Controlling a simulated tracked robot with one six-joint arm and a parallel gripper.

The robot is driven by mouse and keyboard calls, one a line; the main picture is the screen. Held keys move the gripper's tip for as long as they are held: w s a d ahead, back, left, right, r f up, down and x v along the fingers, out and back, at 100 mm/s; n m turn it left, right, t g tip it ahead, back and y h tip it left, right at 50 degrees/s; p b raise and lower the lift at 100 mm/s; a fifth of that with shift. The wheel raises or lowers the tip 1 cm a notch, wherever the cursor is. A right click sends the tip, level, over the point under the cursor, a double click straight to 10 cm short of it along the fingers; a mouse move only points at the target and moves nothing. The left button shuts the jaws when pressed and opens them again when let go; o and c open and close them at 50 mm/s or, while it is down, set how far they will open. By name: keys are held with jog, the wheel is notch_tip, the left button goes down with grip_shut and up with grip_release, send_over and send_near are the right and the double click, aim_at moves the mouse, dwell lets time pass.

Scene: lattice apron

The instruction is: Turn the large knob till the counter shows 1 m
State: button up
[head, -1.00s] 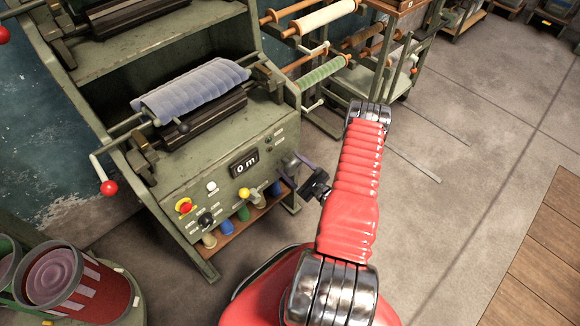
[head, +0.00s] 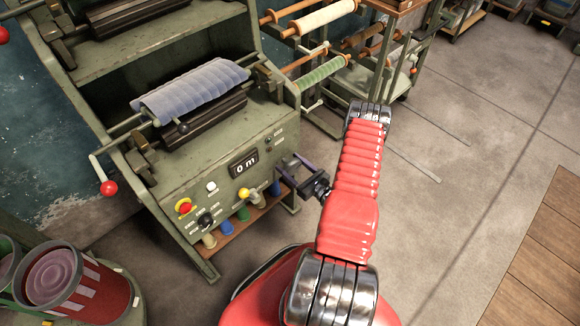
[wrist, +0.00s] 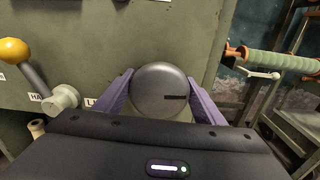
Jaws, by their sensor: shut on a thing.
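The large knob (wrist: 161,88) is a round grey metal disc with a dark slot mark at its right in the wrist view. My gripper (wrist: 163,98) has its two purple fingers on either side of the knob, shut on it. In the head view my gripper (head: 287,167) is at the right end of the green machine's panel and hides most of the knob. The counter (head: 244,164) on the panel reads 0 m.
Left of the knob is a lever with a yellow ball (wrist: 14,51). The panel also has a red button (head: 184,206) and a black knob (head: 206,220). A rack with a green roll (head: 322,73) stands to the right. The floor at right is clear.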

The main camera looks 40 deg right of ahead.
jog(key=m, duration=0.5)
jog(key=shift+f+m, duration=0.2)
jog(key=shift+m, duration=0.1)
jog(key=shift+d+m, duration=0.1)
jog(key=shift+m, duration=2.1)
jog(key=o, duration=1.1)
jog(key=shift+c, duration=0.2)
jog(key=s, duration=1.3)
jog(key=shift+s+d, duration=0.25)
jog(key=shift+s, duration=0.15)
